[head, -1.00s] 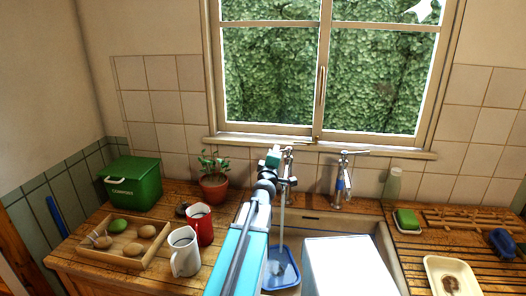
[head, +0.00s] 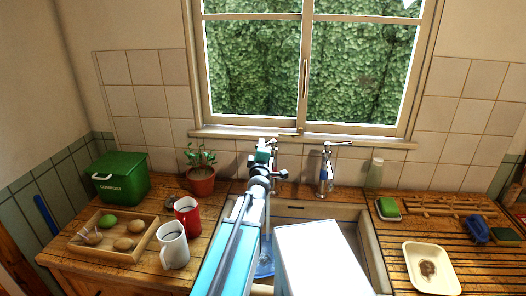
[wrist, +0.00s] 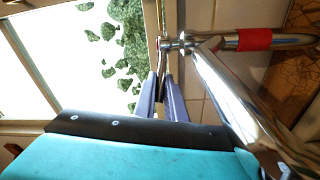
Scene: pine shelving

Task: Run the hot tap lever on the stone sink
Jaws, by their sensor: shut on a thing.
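The hot tap (head: 274,158) is the left chrome tap at the back of the stone sink (head: 366,232), largely hidden by my arm in the head view. In the wrist view the tap body (wrist: 240,100) is close, with a red band (wrist: 254,39). My gripper (wrist: 163,78) is shut at the tap's top, on the lever (wrist: 163,44); it also shows in the head view (head: 266,152). The lever's exact angle is hard to tell. Whether water falls below is hidden behind my arm.
The other tap (head: 325,172) stands to the right. A blue basin (head: 265,262) and a white block (head: 318,262) are at the sink. Left are a red mug (head: 187,217), a white mug (head: 172,246) and a potted plant (head: 201,182). A glass (head: 375,173) stands right.

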